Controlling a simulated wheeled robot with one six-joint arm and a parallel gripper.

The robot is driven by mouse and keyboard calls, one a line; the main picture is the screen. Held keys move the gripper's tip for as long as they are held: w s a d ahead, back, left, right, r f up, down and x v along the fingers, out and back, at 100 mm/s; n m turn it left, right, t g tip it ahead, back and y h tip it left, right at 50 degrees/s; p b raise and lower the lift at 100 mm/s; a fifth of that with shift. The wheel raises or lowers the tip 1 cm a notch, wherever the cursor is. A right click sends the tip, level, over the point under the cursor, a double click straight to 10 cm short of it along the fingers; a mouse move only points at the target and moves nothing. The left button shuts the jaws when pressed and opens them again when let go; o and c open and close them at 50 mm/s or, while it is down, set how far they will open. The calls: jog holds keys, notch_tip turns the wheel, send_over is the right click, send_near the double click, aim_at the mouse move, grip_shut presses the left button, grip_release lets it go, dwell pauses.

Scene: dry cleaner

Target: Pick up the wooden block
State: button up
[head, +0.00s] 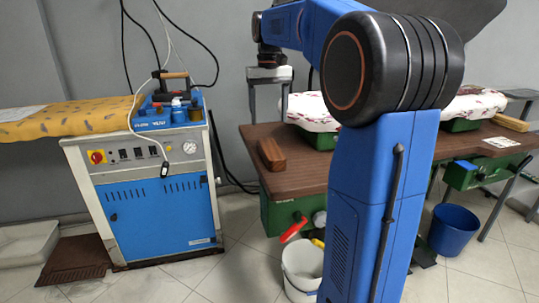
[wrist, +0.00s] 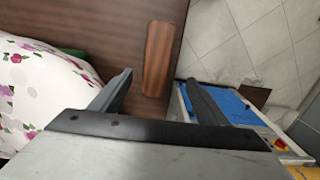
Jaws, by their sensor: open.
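The wooden block (head: 271,154) is a reddish-brown, elongated piece lying on the left end of the brown table (head: 310,160). In the wrist view the block (wrist: 157,58) lies near the table's edge. My gripper (head: 269,104) is above the table's left end, over the block and apart from it. Its jaws are open and empty. In the wrist view my gripper (wrist: 160,80) has one finger to either side of the block's near end in the picture.
A padded board with a floral cover (wrist: 45,95) lies on the table beside my gripper. A blue and white steam machine (head: 155,200) stands left of the table, with a yellow ironing board (head: 60,118). A white bucket (head: 302,265) stands on the floor below.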

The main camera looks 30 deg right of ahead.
aim_at(271, 148)
notch_tip(271, 148, down, 7)
jog(key=shift+f, duration=0.2)
jog(key=shift+d+f, duration=0.2)
jog(key=shift+f, duration=1.15)
jog(key=shift+d+f, duration=0.15)
jog(key=shift+f, duration=1.2)
jog(key=shift+c, duration=0.4)
jog(key=c, duration=1.3)
jog(key=shift+r, duration=0.15)
notch_tip(271, 148, up, 10)
jog(key=shift+f, duration=0.1)
